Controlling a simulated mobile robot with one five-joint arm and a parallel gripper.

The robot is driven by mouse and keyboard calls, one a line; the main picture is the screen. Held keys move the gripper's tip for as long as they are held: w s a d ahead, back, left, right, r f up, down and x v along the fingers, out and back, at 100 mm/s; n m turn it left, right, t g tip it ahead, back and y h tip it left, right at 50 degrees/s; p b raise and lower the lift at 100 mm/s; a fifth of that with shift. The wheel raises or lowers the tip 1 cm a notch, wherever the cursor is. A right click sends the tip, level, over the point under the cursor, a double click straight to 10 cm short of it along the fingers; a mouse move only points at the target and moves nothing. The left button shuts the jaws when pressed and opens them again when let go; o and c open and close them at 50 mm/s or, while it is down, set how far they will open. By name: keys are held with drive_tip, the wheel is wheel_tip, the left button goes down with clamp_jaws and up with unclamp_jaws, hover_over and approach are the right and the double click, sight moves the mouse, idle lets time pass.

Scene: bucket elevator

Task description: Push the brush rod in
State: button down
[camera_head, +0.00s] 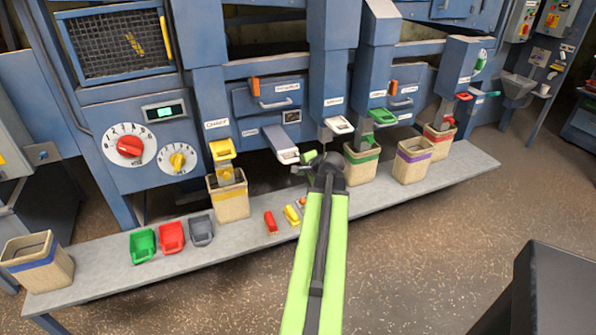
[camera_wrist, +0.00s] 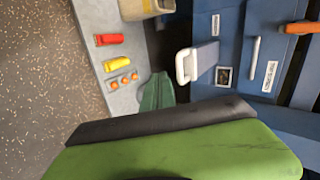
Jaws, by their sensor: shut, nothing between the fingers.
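I cannot make out a brush rod for certain in either view. My green arm reaches up to the machine in the head view, and my gripper (camera_head: 311,158) is near the white-lipped spout (camera_head: 284,150), just to its right. In the wrist view my gripper (camera_wrist: 157,90) shows as green fingers, shut and empty, beyond the green and black arm part. The white-lipped spout (camera_wrist: 197,62) lies to its upper right there, apart from the fingers. My arm hides part of the machine front behind it.
A grey bench (camera_head: 115,262) runs along the blue machine. It holds a basket (camera_head: 230,203) under the yellow spout (camera_head: 222,150), more baskets to the right, green (camera_head: 143,245) and red (camera_head: 171,237) scoops, and small red (camera_head: 270,222) and yellow (camera_head: 291,215) pieces. A dark block (camera_head: 545,290) stands at lower right.

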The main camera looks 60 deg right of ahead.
sight(279, 135)
drive_tip(key=s+d+m, duration=0.1)
drive_tip(key=s+d, duration=0.2)
drive_tip(key=w+d+f+b, duration=0.5)
drive_tip(key=w+d, duration=0.1)
drive_tip(key=w, duration=0.3)
drive_tip(key=shift+w+d+h, duration=0.2)
drive_tip(key=shift+w+h, duration=0.15)
drive_tip(key=shift+h, duration=0.05)
drive_tip(key=w+d, duration=0.4)
drive_tip(key=w, duration=0.2)
drive_tip(key=w+d, duration=0.4)
drive_tip(key=w, duration=0.1)
drive_tip(key=w+d, duration=0.5)
drive_tip(key=w, duration=0.1)
drive_tip(key=shift+w, duration=0.35)
drive_tip(key=shift+w+d+r, duration=0.2)
drive_tip(key=shift+w+d, duration=0.05)
drive_tip(key=shift+w, duration=0.05)
